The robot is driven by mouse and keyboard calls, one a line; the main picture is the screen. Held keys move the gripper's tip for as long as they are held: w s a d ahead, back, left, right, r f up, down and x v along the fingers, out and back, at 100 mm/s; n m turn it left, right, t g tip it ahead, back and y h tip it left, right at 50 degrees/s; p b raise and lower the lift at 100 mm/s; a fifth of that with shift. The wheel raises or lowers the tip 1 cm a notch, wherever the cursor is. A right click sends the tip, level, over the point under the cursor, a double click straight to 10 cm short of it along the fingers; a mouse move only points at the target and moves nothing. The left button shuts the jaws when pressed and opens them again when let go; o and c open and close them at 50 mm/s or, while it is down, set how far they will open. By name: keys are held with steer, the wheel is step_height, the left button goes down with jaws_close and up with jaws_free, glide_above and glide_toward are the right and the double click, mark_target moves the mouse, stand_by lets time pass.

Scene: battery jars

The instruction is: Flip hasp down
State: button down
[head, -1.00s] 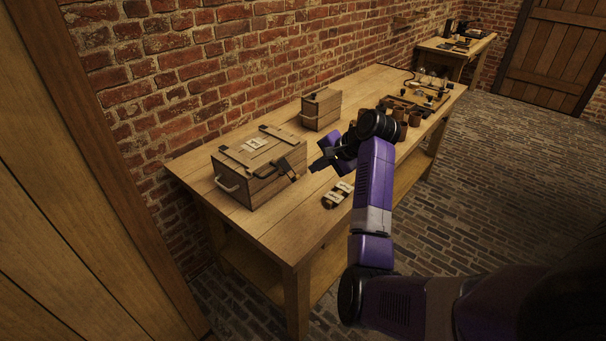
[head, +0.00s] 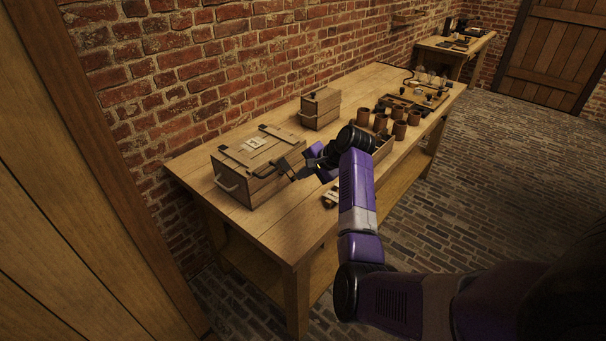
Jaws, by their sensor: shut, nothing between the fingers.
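A wooden chest (head: 240,185) with a closed lid, a pale label and a side handle stands at the near left of the workbench. Its dark metal hasp (head: 285,167) juts out from the front at the lid's edge, tilted away from the chest wall. My gripper (head: 296,177) is shut and empty, with its dark fingertips close to the hasp's outer end. I cannot tell whether they touch it. The fingers hide part of the chest's front corner from view.
A smaller wooden box (head: 320,108) stands behind, near the brick wall. Several brown jars (head: 399,130) and a tray (head: 430,98) of parts are farther right. A small pale-and-dark item (head: 329,200) lies partly behind my arm. The bench's near left front is clear.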

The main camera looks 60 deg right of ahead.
steer(key=f+t+b, duration=0.1)
steer(key=b, duration=0.1)
steer(key=f+t+b, duration=0.1)
steer(key=f+b, duration=0.1)
steer(key=b, duration=0.1)
steer(key=w+f+t+h+b, duration=0.1)
steer(key=t+b, duration=0.1)
steer(key=shift+d+f+b, duration=0.1)
steer(key=shift+f+b, duration=0.2)
steer(key=shift+b, duration=0.05)
steer(key=f+t+b, duration=0.1)
steer(key=b, duration=0.2)
steer(key=w+t+h+b, duration=0.1)
steer(key=t+b, duration=0.1)
steer(key=b, duration=0.1)
steer(key=shift+w+d+f, duration=0.15)
steer(key=shift+f, duration=0.25)
steer(key=b, duration=0.1)
steer(key=w+t+b, duration=0.1)
steer(key=b, duration=0.1)
steer(key=shift+d+f, duration=0.15)
steer(key=shift+w+b, duration=0.15)
steer(key=shift+b, duration=0.25)
steer(key=shift+w+f, duration=0.1)
steer(key=shift+w, duration=0.1)
